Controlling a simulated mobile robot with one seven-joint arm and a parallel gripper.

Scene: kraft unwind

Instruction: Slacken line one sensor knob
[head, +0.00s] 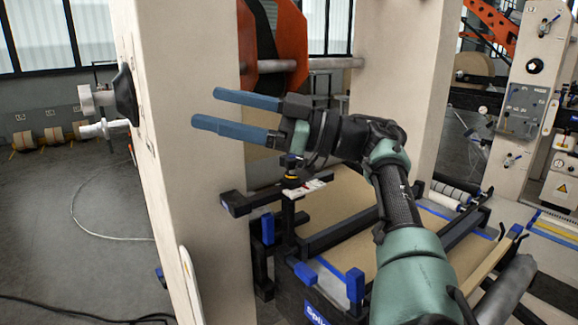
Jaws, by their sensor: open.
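My gripper (205,107) is open and empty, with its two blue fingers pointing left in front of the beige machine column. A small dark knob with a yellow ring (291,180) stands on a dark bracket with a pale label, below and a little right of the fingers. The gripper is apart from it, and my wrist hangs close above it. It looks like a sensor knob, but I cannot read its label or tell its line number.
The beige column (185,150) stands close to the fingers. A dark handwheel (123,95) sticks out from its left side. A brown web table (345,205) with blue-tipped bars lies under my arm. A panel (525,105) stands at right. Floor at left is mostly open.

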